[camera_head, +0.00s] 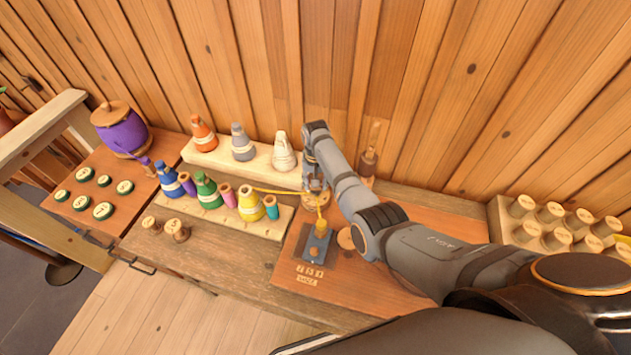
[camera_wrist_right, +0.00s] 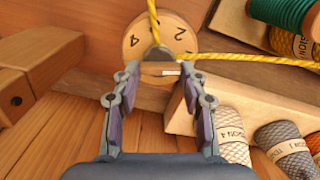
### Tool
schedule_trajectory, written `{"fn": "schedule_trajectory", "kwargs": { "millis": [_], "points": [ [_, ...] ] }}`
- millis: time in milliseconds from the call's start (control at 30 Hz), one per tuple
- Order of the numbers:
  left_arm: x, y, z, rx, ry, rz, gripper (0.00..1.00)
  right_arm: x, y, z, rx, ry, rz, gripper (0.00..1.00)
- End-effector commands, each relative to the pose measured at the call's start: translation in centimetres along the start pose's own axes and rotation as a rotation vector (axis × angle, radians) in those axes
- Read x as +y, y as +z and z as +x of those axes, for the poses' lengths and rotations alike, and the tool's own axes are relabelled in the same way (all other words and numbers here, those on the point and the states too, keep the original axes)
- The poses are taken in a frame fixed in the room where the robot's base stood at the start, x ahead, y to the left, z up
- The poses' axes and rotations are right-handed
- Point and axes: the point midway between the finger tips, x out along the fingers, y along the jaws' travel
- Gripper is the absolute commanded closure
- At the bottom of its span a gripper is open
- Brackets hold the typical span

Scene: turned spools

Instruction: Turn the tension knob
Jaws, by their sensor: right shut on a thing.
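My right gripper (camera_head: 316,188) points down over the orange-brown board (camera_head: 375,285). In the right wrist view its two fingers (camera_wrist_right: 158,76) close around a small grey knob (camera_wrist_right: 158,54), which they partly hide. The knob sits in front of a round wooden dial (camera_wrist_right: 178,36) with the numbers 2 and 4 showing. A short white mark shows by the knob between the fingertips. Yellow yarn (camera_wrist_right: 262,60) runs to the knob from the right and leaves upward. In the head view the gripper covers most of the dial. My left gripper is not in view.
A grey plate (camera_head: 317,246) and number tiles (camera_head: 309,271) lie in front. Left stand yarn cones in green (camera_head: 207,190) and yellow (camera_head: 250,204) on a wooden rack. Right is a tray of wooden spools (camera_head: 556,236). A plank wall (camera_head: 420,90) closes the back.

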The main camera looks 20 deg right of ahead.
Motion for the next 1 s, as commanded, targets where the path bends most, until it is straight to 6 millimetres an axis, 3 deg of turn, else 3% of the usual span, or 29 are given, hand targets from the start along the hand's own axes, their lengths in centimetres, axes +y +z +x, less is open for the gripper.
{"fn": "schedule_trajectory", "kwargs": {
  "millis": [533,567,700,1000],
  "points": [
    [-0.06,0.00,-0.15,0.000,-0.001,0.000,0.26,0.02,-0.09,-0.04,0.003,0.000,0.027,0.88],
    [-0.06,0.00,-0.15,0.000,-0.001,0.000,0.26,0.02,-0.09,-0.04,0.003,0.000,0.027,0.56],
    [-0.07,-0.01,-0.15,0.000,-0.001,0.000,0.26,0.02,-0.08,-0.04,0.002,0.000,0.026,0.37],
    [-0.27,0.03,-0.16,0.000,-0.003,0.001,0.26,0.02,-0.04,-0.04,0.001,0.000,0.025,0.34]
  ]
}}
